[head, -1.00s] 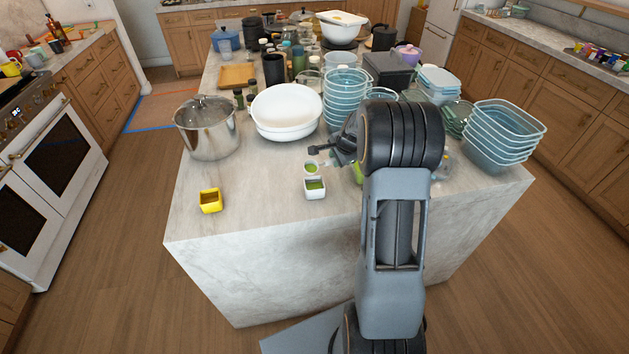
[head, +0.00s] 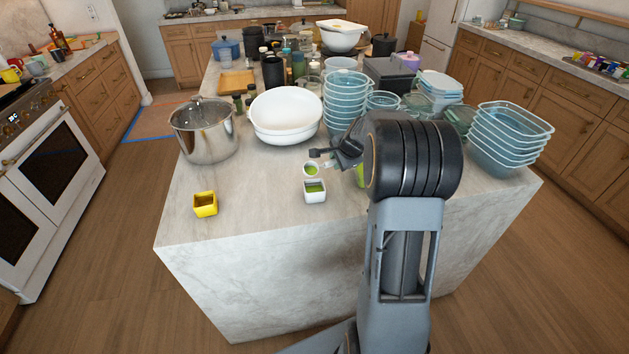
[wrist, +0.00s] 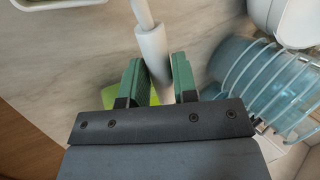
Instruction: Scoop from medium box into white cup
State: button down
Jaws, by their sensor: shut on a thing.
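My gripper (wrist: 157,82) is shut on the white handle of a scoop (wrist: 151,45). In the head view my arm mostly hides the gripper. The scoop's round white bowl (head: 311,170) holds something green and is just behind a small white square cup (head: 315,197), which also has green inside. I cannot tell if they touch. A small yellow box (head: 205,204), dark yellow inside, stands to the left. A lime-green thing (head: 360,176) shows beside my arm and under my gripper in the wrist view (wrist: 118,97); its shape is mostly hidden. I cannot tell which is the medium box.
A steel pot (head: 203,132) and stacked white bowls (head: 286,117) stand behind. Stacked blue glass bowls (head: 346,98) are close behind my gripper, with more containers (head: 503,138) at the right. The island's front left is clear around the yellow box.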

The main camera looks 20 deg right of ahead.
jog(key=shift+f+t+b, duration=0.2)
jog(key=shift+t+b, duration=0.1)
jog(key=shift+b, duration=1.1)
jog(key=t+b, duration=0.1)
jog(key=b, duration=0.7)
jog(key=shift+s+t, duration=0.1)
jog(key=shift+t, duration=0.3)
jog(key=shift+b, duration=0.9)
jog(key=shift+r+t, duration=0.2)
jog(key=shift+t, duration=0.1)
jog(key=shift+f+t+b, duration=0.25)
jog(key=shift+t+b, duration=0.05)
jog(key=shift+b, duration=1.1)
jog(key=t+b, duration=0.2)
jog(key=b, duration=0.6)
jog(key=shift+s, duration=0.15)
jog(key=shift+r+b, duration=0.2)
jog(key=shift+b, duration=0.75)
jog(key=shift+f+t+y+b, duration=0.2)
jog(key=shift+t+y+b, duration=0.15)
jog(key=shift+b, duration=0.4)
jog(key=t+b, duration=0.1)
jog(key=b, duration=0.3)
jog(key=t+b, duration=0.1)
jog(key=b, duration=0.3)
jog(key=shift+s+r, duration=0.15)
jog(key=shift+s, duration=0.1)
